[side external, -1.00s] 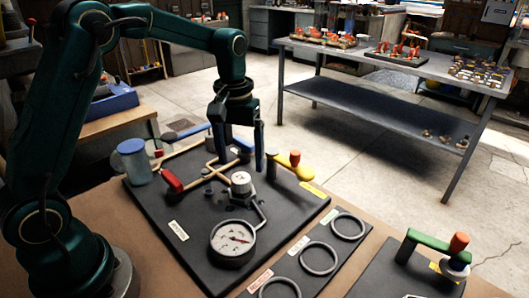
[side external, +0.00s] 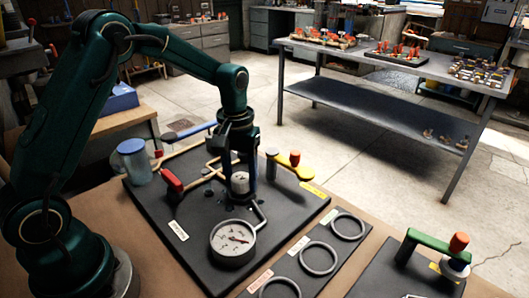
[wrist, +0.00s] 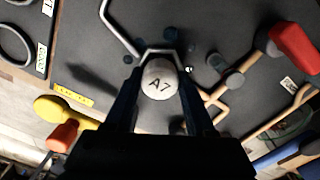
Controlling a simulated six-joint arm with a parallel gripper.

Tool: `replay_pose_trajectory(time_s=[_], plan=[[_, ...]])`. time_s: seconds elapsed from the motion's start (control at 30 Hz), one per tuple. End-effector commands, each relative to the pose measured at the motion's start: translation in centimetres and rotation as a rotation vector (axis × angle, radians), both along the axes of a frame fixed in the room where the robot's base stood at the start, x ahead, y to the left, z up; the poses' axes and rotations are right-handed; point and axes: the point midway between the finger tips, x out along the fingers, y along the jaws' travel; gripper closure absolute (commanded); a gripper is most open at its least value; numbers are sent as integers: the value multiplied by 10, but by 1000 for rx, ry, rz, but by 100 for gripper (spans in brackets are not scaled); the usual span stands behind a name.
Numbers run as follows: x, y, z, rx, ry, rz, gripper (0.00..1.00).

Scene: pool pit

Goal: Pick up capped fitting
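The capped fitting (side external: 240,182) has a round white cap and stands upright on the dark board, behind the pressure gauge. In the wrist view its cap (wrist: 160,79) is marked "A7" and lies between my two fingers. My gripper (side external: 239,190) points down over the fitting, with one finger on each side of it. In the wrist view my gripper (wrist: 159,72) is open, with a narrow gap seeming to show beside the cap. The lower part of the fitting is hidden in the wrist view.
The gauge (side external: 232,240) and its bent pipe stand close in front. A yellow-handled valve (side external: 296,168) is to the right, a red-handled valve (side external: 172,181) to the left. A blue-lidded jar (side external: 133,160) stands at the board's left. Rings (side external: 318,259) lie on a strip at front right.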

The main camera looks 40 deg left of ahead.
Motion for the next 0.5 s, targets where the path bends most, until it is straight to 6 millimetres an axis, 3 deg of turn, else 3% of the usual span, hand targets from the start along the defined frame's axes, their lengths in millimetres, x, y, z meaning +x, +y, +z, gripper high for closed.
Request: replay_pose_trajectory(time_s=[0.33,0.5], plan=[[0,0,3,0,-1,0,100],[1,0,16,0,-5,0,100]])
